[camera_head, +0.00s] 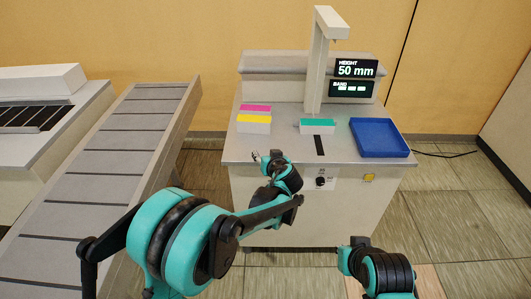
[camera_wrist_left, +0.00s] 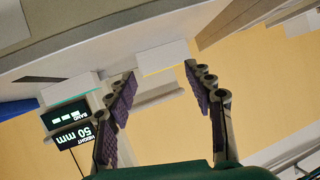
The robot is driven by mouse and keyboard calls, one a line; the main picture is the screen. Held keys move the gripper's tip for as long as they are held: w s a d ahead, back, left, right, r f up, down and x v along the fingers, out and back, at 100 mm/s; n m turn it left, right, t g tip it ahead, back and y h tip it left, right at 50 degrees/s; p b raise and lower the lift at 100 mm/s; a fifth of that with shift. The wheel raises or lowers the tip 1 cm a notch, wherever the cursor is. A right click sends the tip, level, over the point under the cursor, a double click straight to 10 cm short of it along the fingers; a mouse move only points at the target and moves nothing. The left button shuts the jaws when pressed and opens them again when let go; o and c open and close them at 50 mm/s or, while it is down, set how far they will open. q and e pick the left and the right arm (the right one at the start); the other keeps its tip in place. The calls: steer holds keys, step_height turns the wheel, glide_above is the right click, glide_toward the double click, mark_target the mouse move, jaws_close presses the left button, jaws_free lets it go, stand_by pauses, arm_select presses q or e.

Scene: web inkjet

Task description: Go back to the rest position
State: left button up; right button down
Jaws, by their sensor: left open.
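My left gripper (camera_head: 264,157) is at the front left edge of the grey machine (camera_head: 219,152) in the head view. In the left wrist view its two fingers (camera_wrist_left: 165,90) are spread wide with nothing between them. A yellow-topped white block (camera_head: 253,124) and a pink-topped block (camera_head: 256,108) stand on the machine beyond the gripper, apart from it. A green-topped block (camera_head: 317,127) sits below the upright post. My right arm shows at the lower right of the head view, but its fingers do not show.
A blue tray (camera_head: 381,138) lies at the machine's right end and looks empty. A tall post (camera_head: 316,70) rises beside a display (camera_head: 357,69) reading 50 mm. A conveyor (camera_head: 105,170) runs along the left. The floor right of the machine is mostly clear, with a black cable at the back.

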arm_select(q)
steer(key=shift+a+r, duration=0.1)
stand_by(0.4)
steer(key=s+a+r+g, duration=0.1)
steer(key=s+a+r, duration=0.1)
steer(key=s+a, duration=0.45)
steer(key=s+a+r+g, duration=0.25)
steer(key=s+a, duration=0.25)
steer(key=s, duration=0.3)
steer(key=s+a+f+g+h, duration=0.1)
steer(key=s+f+h, duration=0.1)
steer(key=s, duration=0.8)
steer(key=s+a+f+m+h, duration=0.1)
steer(key=s+a+f, duration=0.1)
steer(key=s, duration=0.9)
steer(key=shift+g+h, duration=0.35)
steer(key=shift+h, duration=0.05)
